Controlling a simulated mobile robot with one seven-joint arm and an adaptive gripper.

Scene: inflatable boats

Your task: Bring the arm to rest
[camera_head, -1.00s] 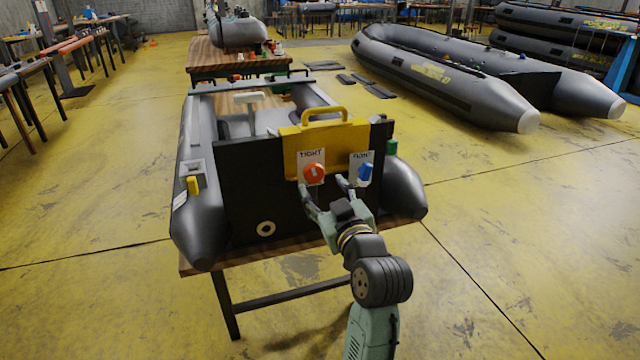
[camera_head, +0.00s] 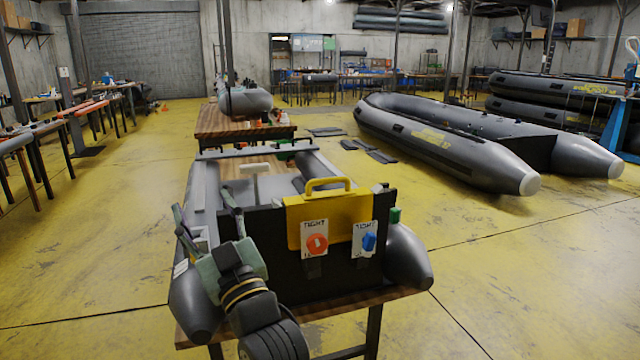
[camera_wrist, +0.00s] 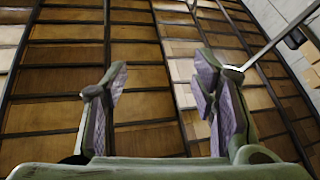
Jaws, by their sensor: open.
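My gripper (camera_head: 199,199) is open and empty, with its fingers pointing up. It is in front of the left side of the small grey inflatable boat (camera_head: 407,258), left of the yellow plate (camera_head: 294,224). The wrist view shows the two spread fingers (camera_wrist: 160,68) with nothing between them. The boat's black transom (camera_head: 290,285) carries the yellow plate, a red knob (camera_head: 317,243) and a blue knob (camera_head: 369,242). My gripper is apart from both knobs. My wrist hides part of the boat's left tube and the transom's lower left.
The boat lies on a wooden table (camera_head: 395,293). A large grey boat (camera_head: 450,150) lies on the floor at right. Yellow floor (camera_head: 520,270) is clear at front right. The wrist view faces brown panels (camera_wrist: 140,110) between dark beams.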

